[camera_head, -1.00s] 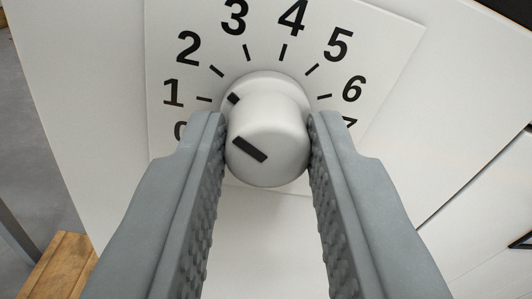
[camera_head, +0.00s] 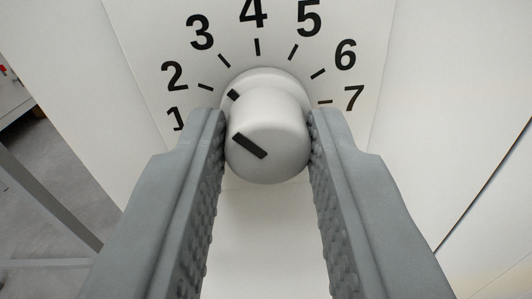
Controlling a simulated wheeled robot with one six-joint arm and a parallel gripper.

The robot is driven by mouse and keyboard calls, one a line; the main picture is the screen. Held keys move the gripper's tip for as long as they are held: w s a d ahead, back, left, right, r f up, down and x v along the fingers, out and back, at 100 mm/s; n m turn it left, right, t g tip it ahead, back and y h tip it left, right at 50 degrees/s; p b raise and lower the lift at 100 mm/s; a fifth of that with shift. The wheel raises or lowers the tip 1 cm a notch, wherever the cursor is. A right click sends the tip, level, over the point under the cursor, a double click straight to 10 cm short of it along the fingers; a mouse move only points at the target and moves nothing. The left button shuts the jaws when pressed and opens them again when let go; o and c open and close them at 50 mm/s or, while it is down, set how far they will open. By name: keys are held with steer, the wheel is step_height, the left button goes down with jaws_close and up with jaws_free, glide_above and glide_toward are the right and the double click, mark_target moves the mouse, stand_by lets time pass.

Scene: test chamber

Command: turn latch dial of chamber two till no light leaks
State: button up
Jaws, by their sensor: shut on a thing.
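The latch dial is a round white knob (camera_head: 278,125) with a black line on its face and a black mark on its base. It stands out from a white plate (camera_head: 150,60) with a black number scale. The base mark points to the upper left, near 2 or between 2 and 3. My gripper (camera_head: 267,135) is shut on the knob, one grey ribbed finger on its left side and one on its right. The left finger partly covers the 1, and 0 is out of sight. No leaking light shows in this view.
The white panel continues to the right, with a dark seam (camera_head: 484,198) running diagonally. At the left are grey floor (camera_head: 50,170), a grey frame leg (camera_head: 45,200) and part of a light cabinet (camera_head: 12,100).

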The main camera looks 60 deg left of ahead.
steer(key=o, duration=1)
steer(key=shift+d, duration=0.1)
steer(key=v, duration=1.7)
steer(key=shift+s+f, duration=0.1)
steer(key=shift+s, duration=0.1)
steer(key=shift+d, duration=0.1)
